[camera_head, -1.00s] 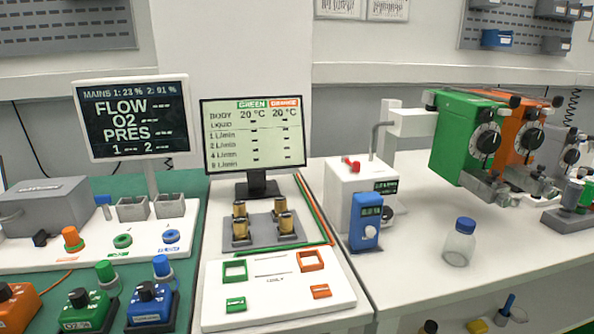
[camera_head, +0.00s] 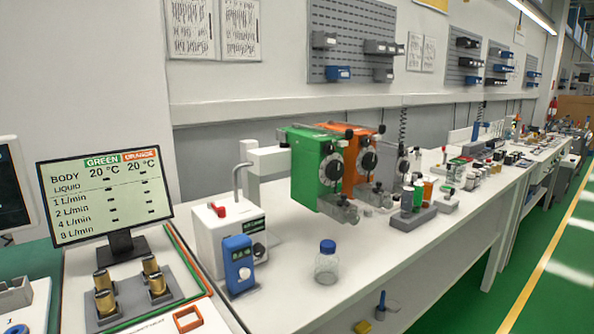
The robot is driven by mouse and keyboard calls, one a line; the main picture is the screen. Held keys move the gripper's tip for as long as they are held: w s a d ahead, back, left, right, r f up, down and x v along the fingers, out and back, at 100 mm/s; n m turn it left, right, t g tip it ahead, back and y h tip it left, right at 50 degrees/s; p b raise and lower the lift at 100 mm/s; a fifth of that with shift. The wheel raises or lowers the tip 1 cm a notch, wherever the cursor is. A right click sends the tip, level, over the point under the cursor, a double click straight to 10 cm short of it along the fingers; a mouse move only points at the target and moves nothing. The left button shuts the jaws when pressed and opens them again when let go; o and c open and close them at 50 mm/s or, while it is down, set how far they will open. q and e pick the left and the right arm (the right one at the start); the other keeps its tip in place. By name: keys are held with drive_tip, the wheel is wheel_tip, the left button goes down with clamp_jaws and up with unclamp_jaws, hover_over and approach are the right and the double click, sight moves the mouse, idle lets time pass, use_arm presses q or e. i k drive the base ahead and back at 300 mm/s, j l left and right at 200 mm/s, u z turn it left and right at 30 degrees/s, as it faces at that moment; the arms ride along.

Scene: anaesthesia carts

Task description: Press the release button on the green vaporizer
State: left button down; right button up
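The green vaporizer (camera_head: 309,172) hangs in the middle of the head view, above the white bench. It is a green box with a black dial on its front and grey metal fittings at its lower right. The release button cannot be made out for certain at this size. The orange vaporizer (camera_head: 352,150) is mounted right beside it, to the right and partly behind it. Neither of my grippers shows in the view.
A white unit with a red part (camera_head: 214,222) and a blue meter (camera_head: 238,264) stand left of the vaporizers. A clear bottle with a blue cap (camera_head: 327,265) stands in front. The monitor (camera_head: 104,195) is at left. Green floor (camera_head: 480,275) is open at right.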

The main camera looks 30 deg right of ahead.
sight(343, 143)
drive_tip(key=z, duration=1.35)
